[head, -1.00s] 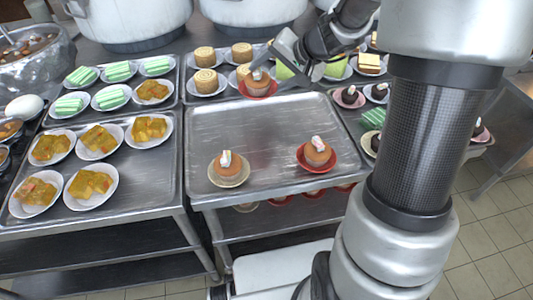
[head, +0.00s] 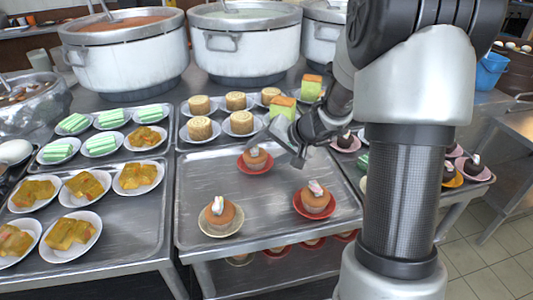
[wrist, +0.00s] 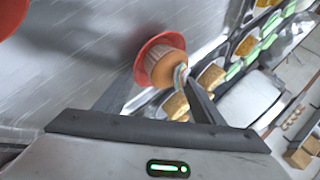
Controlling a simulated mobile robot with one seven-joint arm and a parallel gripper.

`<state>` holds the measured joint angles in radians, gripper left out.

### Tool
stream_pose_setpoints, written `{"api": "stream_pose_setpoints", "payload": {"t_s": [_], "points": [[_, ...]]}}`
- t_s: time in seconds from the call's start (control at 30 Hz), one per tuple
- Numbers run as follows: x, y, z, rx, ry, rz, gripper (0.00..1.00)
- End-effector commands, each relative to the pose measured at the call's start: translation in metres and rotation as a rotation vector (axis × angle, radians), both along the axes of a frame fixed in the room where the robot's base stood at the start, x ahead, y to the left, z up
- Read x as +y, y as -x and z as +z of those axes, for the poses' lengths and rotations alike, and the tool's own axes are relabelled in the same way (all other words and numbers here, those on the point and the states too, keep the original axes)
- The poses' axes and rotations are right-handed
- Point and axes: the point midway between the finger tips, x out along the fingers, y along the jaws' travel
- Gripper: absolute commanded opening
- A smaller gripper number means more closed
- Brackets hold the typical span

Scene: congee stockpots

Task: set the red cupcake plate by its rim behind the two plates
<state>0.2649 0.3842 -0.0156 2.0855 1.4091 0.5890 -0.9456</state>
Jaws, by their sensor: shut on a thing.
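A red plate (head: 255,169) with an orange-brown cupcake (head: 256,156) is held by its rim in my gripper (head: 283,148). It is near the back edge of the middle tray, behind the two other cupcake plates. I cannot tell if it touches the tray. The wrist view shows the same red plate (wrist: 147,55) and cupcake (wrist: 165,65) at my finger tips. A cream plate (head: 222,232) with a cupcake stands front left on the tray, and a red plate (head: 314,212) with a cupcake stands front right.
The middle tray (head: 270,225) has bare metal around the plates. Behind it are plates of rolled cakes (head: 200,129) and a green-and-orange cake (head: 283,107). Left is a tray with yellow cakes (head: 84,184). Large stockpots (head: 245,45) stand at the back.

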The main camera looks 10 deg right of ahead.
Motion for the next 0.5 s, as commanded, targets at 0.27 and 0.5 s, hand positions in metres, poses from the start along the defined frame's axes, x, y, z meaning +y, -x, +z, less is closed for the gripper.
{"api": "stream_pose_setpoints", "payload": {"t_s": [0.27,0.5], "points": [[0.0000,-0.0002,-0.0026,-0.001,-0.001,-0.001,0.38],[0.0000,-0.0001,-0.0012,0.000,-0.001,-0.001,0.70]]}}
